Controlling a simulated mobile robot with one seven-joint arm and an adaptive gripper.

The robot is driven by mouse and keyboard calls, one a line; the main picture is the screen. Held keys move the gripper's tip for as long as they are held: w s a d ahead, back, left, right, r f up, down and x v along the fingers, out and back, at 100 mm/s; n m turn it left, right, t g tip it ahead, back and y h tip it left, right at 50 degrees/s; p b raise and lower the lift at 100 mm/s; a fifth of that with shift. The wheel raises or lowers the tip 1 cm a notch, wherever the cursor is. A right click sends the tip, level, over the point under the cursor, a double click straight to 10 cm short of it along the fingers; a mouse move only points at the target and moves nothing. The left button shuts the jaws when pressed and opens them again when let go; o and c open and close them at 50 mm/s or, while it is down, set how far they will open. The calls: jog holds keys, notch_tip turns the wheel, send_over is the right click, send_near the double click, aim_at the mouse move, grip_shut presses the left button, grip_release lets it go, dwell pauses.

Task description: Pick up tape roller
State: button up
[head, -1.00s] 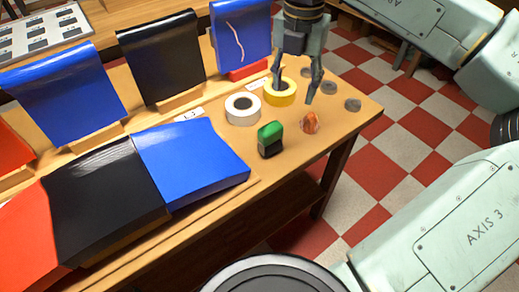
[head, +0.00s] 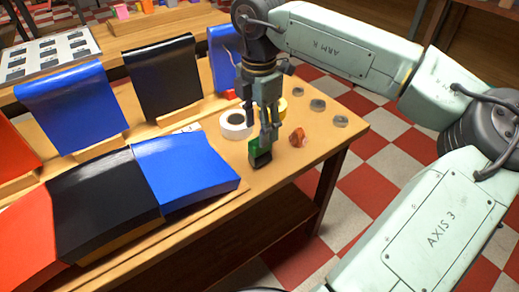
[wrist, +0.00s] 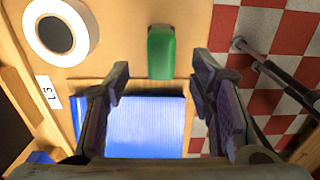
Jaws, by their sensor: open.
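A green-topped item with a black lower part, seemingly the tape roller (head: 259,157), stands on the wooden table near its front edge. In the head view my gripper (head: 265,138) is right over it, pointing down, and hides part of it. In the wrist view the roller's green top (wrist: 161,52) lies between the lines of the two fingers, just ahead of the fingertips. My gripper (wrist: 160,70) is open and empty, with a gap on both sides of the green top. I cannot tell whether a finger touches it.
A white tape roll (head: 236,126) lies just behind, partly beside a yellow roll (head: 282,106) half hidden by my gripper. An orange lump (head: 298,137) is to the right, with several grey discs (head: 318,104) beyond. A blue panel (head: 185,168) lies close on the left.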

aim_at(260, 152)
jog(key=shift+d+f+p, duration=0.1)
jog(key=shift+f+p, duration=0.75)
jog(key=shift+f, duration=1.85)
grip_shut()
